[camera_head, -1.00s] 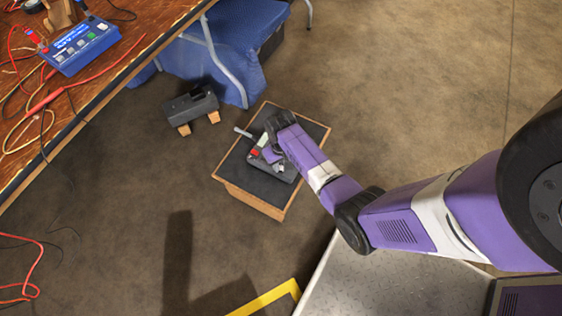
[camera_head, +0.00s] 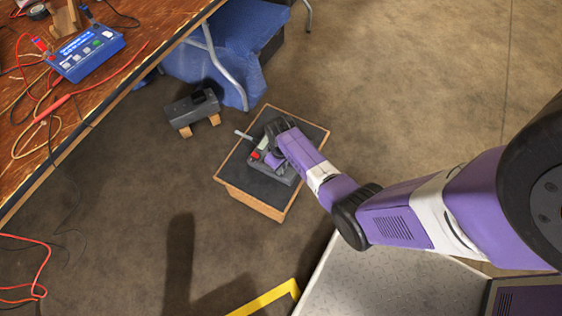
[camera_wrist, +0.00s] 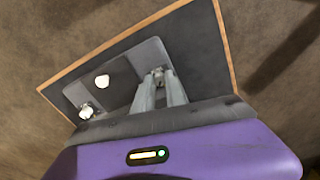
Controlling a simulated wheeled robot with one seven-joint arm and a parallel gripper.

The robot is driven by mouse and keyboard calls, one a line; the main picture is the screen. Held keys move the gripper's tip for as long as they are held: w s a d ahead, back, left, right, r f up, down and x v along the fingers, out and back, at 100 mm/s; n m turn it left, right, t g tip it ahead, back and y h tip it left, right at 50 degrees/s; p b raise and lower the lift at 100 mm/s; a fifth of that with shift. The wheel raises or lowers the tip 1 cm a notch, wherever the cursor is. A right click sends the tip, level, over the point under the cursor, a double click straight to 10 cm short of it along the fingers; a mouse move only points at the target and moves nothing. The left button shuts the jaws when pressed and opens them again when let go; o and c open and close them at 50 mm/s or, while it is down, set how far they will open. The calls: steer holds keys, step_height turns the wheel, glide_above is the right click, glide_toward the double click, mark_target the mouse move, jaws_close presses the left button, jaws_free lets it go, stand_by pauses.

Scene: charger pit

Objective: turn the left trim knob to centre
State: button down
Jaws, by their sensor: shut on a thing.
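A grey control unit (camera_head: 284,177) sits on a low wooden stand with a dark top (camera_head: 236,167). In the wrist view its grey panel (camera_wrist: 121,87) carries a small knob (camera_wrist: 157,72) at the fingertips and two pale knobs, one in the middle (camera_wrist: 102,81) and one at lower left (camera_wrist: 86,111). My gripper (camera_wrist: 160,78) is shut on the small knob, its two fingers close together around it. The fingers hide most of that knob, so its pointer direction cannot be told. In the head view my wrist covers the fingertips and part of the unit.
A dark grey box on wooden blocks (camera_head: 193,110) stands on the floor behind the stand. A wooden bench (camera_head: 120,72) with cables and a blue meter (camera_head: 88,54) is at upper left. A blue cloth-covered thing (camera_head: 225,55) is behind.

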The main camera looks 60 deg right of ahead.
steer(key=n+p, duration=0.1)
steer(key=n, duration=0.4)
steer(key=shift+p, duration=0.35)
steer(key=shift+n, duration=0.3)
steer(key=c, duration=1.6)
jaws_free()
steer(key=shift+c, duration=0.2)
step_height(320, 180, up, 8)
steer(key=p, duration=0.3)
steer(key=shift+f, duration=0.1)
